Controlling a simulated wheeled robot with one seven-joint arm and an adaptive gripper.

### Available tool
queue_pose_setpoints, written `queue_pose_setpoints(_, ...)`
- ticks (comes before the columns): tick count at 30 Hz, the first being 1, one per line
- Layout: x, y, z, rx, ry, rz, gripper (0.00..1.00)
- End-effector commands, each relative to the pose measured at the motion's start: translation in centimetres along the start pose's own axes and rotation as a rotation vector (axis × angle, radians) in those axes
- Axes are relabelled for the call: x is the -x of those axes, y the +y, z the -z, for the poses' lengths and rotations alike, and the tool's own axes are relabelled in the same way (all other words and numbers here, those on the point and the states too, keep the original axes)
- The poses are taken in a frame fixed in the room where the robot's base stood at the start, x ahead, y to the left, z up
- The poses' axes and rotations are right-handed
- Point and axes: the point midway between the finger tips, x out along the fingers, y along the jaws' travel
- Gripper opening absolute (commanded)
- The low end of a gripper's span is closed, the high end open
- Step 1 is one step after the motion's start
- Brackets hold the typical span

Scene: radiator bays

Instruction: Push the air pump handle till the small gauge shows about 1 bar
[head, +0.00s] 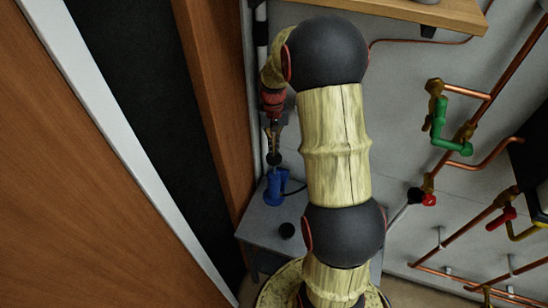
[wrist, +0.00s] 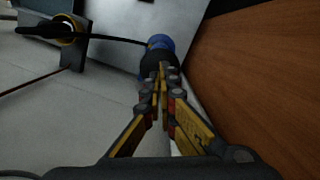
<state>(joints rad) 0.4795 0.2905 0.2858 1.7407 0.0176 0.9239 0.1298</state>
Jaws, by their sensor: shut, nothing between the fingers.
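The blue air pump (head: 273,190) stands on a grey stand at the lower middle of the head view. Its black handle knob (head: 274,158) is at the top, right below my gripper (head: 272,147). In the wrist view the blue pump body (wrist: 160,42) shows beyond the black handle (wrist: 157,62), and the shut fingertips (wrist: 162,72) overlap the handle in the picture. My gripper is shut and empty, pointing down at the handle. I cannot tell whether it touches. No gauge face is readable in either view.
A wooden post (head: 219,110) and brown panel lie close on the left. Copper pipes (head: 477,115) with a green-handled valve (head: 438,125) run along the wall at right. A wooden shelf (head: 440,12) is above.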

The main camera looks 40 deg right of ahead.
Motion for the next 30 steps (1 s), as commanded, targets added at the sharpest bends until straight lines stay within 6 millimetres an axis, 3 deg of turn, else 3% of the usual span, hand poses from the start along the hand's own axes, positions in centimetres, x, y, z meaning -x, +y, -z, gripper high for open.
queue_pose_setpoints(8, -0.2, 0.0, 0.0, 0.000, 0.000, 0.000, 0.00)
queue_pose_setpoints(27, -6.9, 0.0, 0.6, 0.000, -0.003, -0.001, 0.00)
queue_pose_setpoints(30, -6.7, 0.0, 0.6, 0.000, -0.003, -0.001, 0.00)
